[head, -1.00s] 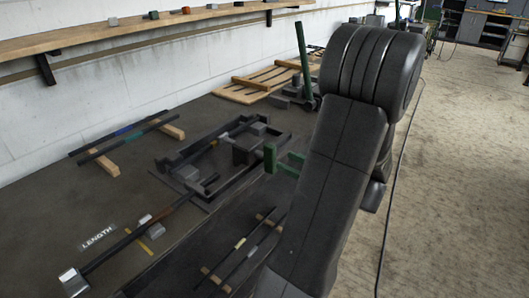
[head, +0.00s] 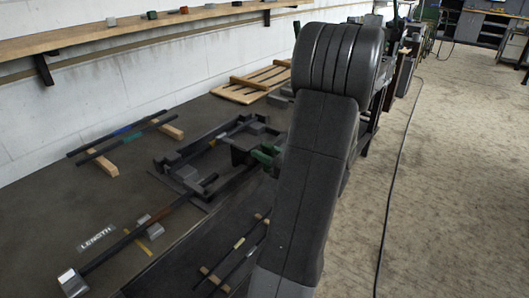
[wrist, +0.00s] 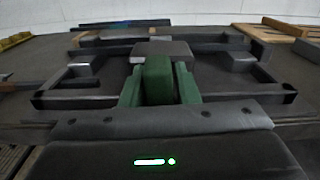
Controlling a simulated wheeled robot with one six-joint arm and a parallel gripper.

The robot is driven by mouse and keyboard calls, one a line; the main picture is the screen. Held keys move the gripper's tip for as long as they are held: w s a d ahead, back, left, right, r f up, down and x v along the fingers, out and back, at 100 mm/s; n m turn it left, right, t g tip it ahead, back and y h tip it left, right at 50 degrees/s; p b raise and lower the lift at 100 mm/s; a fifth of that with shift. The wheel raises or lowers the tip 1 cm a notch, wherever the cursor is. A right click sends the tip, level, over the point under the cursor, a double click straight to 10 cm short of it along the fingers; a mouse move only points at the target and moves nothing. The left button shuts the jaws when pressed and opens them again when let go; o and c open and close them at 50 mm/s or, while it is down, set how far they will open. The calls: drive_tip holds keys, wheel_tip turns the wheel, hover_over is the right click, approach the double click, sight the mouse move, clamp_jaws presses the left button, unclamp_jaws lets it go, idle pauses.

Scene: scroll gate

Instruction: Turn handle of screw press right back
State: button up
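My arm stands in the middle of the head view. My gripper (head: 263,156) shows just left of the arm, low over the dark bench, beside a dark grey metal frame (head: 215,146). In the wrist view, green parts of my gripper (wrist: 158,85) stand in front of a grey block of that frame (wrist: 165,49). A green block sits between two green side pieces; I cannot tell whether the fingers are apart or together. The tip of a green upright lever (head: 297,29) shows left of my arm's top; the rest is hidden. I cannot make out the screw press for sure.
A wooden slatted rack (head: 253,83) lies at the back of the bench. Dark bars (head: 122,135) on wood strips and a LENGTH label (head: 97,238) lie at left. A wall shelf (head: 110,36) runs above. A dark cable (head: 397,180) crosses the open floor at right.

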clamp_jaws()
drive_tip(key=shift+f+n+b, duration=0.1)
drive_tip(key=shift+n+b, duration=0.2)
drive_tip(key=shift+b, duration=0.15)
